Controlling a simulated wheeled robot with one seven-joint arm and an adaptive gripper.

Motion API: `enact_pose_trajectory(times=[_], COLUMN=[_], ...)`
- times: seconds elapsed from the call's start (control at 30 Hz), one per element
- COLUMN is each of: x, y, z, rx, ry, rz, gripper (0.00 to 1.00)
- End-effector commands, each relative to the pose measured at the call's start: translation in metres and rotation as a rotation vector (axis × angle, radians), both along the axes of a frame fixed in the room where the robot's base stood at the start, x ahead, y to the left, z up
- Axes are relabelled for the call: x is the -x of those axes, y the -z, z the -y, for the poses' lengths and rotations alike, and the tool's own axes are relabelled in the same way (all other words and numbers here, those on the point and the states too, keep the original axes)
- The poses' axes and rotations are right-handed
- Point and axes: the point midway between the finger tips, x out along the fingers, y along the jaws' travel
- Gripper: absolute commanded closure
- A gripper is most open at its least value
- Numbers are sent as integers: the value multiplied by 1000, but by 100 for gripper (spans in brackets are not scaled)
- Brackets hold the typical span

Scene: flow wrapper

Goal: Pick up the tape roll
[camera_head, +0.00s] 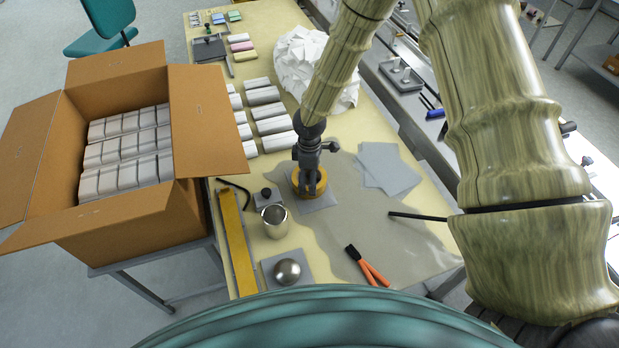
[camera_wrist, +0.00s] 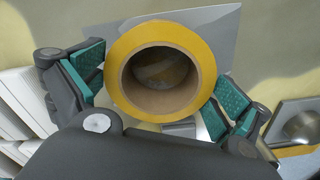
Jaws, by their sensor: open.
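The tape roll (camera_wrist: 200,48) is a yellow-orange ring with a brown cardboard core. In the wrist view it fills the upper middle, its round face toward the camera, between the teal pads of my open gripper (camera_wrist: 158,92). The left pad is very close to the roll or touching it; I cannot tell which. The right pad is close to its lower right side. In the head view the tape roll (camera_head: 320,190) lies on a grey sheet on the table, with my gripper (camera_head: 311,184) directly over it and partly hiding it.
A metal cup (camera_head: 274,222), a steel dome on a plate (camera_head: 287,271) and orange-handled pliers (camera_head: 368,266) are near the roll. Grey sheets (camera_head: 386,168) lie to its right, crumpled white paper (camera_head: 300,60) behind. An open carton (camera_head: 212,125) of white packs stands left.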

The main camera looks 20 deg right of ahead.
Motion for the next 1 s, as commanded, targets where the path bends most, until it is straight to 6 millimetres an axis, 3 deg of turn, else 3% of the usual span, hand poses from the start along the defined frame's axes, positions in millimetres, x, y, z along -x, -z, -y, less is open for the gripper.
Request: enact_pose_trajectory(times=[0.47,0.67,1.0], x=[0,0,0], y=[13,13,11], z=[0,0,0], rx=[-1,-1,-1], ry=[0,0,0], rz=[0,0,1], gripper=[0,35,35])
